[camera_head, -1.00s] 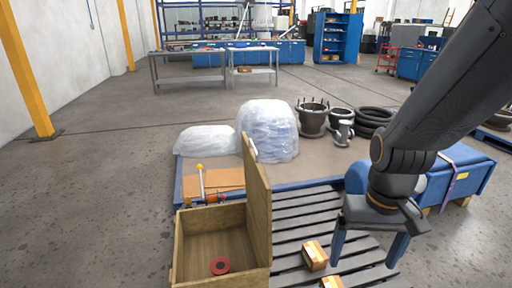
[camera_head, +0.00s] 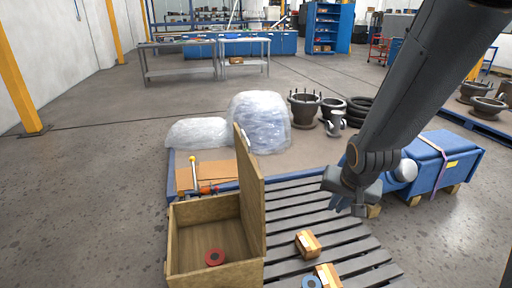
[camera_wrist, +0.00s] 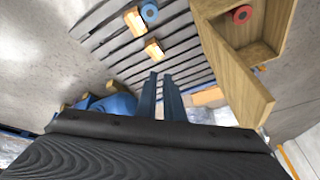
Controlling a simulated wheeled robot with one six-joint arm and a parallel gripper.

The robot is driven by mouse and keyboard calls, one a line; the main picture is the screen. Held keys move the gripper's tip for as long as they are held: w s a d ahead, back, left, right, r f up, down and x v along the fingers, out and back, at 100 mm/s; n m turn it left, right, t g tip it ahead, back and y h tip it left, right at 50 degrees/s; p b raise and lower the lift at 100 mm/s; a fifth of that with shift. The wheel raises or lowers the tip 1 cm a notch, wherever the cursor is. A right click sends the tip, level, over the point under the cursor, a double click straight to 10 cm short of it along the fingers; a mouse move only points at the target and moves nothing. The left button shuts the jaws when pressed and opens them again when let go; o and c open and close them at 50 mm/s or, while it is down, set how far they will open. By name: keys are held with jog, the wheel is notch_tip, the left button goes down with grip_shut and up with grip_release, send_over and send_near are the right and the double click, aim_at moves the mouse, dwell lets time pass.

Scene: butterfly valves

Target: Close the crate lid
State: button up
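The wooden crate (camera_head: 188,213) stands at the bottom left in the head view, with a red ring (camera_head: 215,258) inside. Its lid (camera_head: 251,190) is open and stands nearly upright along the crate's right side. The lid also shows in the wrist view (camera_wrist: 228,72), right of my fingers. My gripper (camera_head: 349,209) is in the air right of the lid, above the slatted pallet, and touches nothing that I can see. In the wrist view its two fingers (camera_wrist: 161,76) are close together with only a narrow gap and nothing between them.
Small cardboard boxes (camera_head: 308,243) and a blue ring (camera_head: 311,282) lie on the slatted pallet (camera_head: 350,260) right of the crate. Wrapped bundles (camera_head: 259,124) stand behind it. A blue chest (camera_head: 440,165) is to the right. Floor left of the crate is clear.

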jog(key=w+t, duration=0.1)
jog(key=w, duration=0.1)
jog(key=w+a+m+t, duration=0.1)
jog(key=w, duration=0.2)
jog(key=w+a+f+m+t+y, duration=0.1)
jog(key=w, duration=0.2)
jog(key=shift+a, duration=0.1)
grip_shut()
jog(key=w+a+r+m+t+y+p, duration=0.1)
jog(key=w+a+r+m+t+y, duration=0.1)
jog(key=w+a, duration=0.5)
jog(key=w+a+r+m+t+y, duration=0.3)
jog(key=w+a+m+t+y, duration=0.2)
jog(key=a, duration=0.8)
jog(key=shift+w+a+m+t+y+p, duration=0.3)
jog(key=shift+w+y, duration=0.6)
jog(key=shift+w, duration=0.9)
jog(key=shift+d+r, duration=0.1)
